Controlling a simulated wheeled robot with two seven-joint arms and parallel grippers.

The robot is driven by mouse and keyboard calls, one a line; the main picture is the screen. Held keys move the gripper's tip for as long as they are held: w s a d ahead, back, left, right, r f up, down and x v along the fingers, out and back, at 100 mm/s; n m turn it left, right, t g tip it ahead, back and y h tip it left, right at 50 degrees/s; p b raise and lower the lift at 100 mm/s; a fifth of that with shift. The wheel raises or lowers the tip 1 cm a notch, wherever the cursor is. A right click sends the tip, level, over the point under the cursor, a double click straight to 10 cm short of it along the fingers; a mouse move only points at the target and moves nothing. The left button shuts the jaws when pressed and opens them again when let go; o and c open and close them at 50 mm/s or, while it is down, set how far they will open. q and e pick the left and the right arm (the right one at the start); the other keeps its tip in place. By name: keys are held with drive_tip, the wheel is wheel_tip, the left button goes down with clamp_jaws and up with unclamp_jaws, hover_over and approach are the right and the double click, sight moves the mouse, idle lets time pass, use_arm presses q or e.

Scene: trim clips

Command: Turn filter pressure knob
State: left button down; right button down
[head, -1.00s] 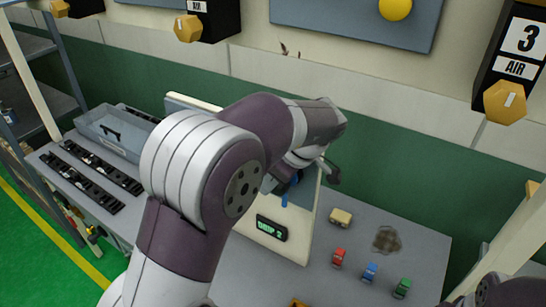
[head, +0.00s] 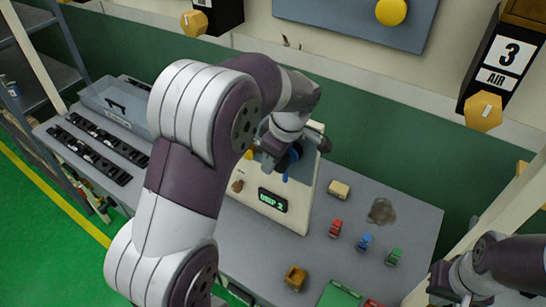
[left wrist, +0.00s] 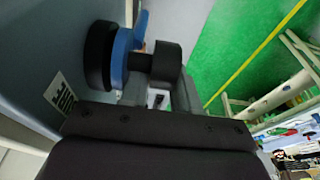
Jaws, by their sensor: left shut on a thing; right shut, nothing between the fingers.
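A knob with a blue pointer (head: 285,177) is on this panel, mostly hidden by my left gripper (head: 292,156). In the left wrist view the blue part of the knob (left wrist: 122,52) sits against a black round disc, with a dark shaft and black end beside it. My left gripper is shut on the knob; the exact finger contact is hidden. My right gripper (head: 438,280) is shut and empty at the lower right, away from the panel.
Small red (head: 336,228), blue (head: 365,242) and green (head: 394,256) pieces lie right of the panel, near a tan block (head: 339,190). Black strips (head: 92,152) and a clear bin (head: 118,103) are at left.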

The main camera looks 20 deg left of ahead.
sight(288, 168)
use_arm(q)
drive_tip(key=c, duration=1.2)
unclamp_jaws()
drive_tip(key=shift+r, duration=0.2)
drive_tip(key=shift+b+v, duration=0.4)
drive_tip(key=shift+v, duration=0.8)
drive_tip(key=d, duration=0.1)
drive_tip(key=d+b, duration=0.2)
drive_tip(key=d, duration=0.1)
drive_tip(key=shift+s+f, duration=0.2)
drive_tip(key=shift+s, duration=0.1)
drive_tip(key=s+d+p, duration=0.1)
drive_tip(key=d+p, duration=0.2)
drive_tip(key=d, duration=0.5)
drive_tip(key=shift+r, duration=0.25)
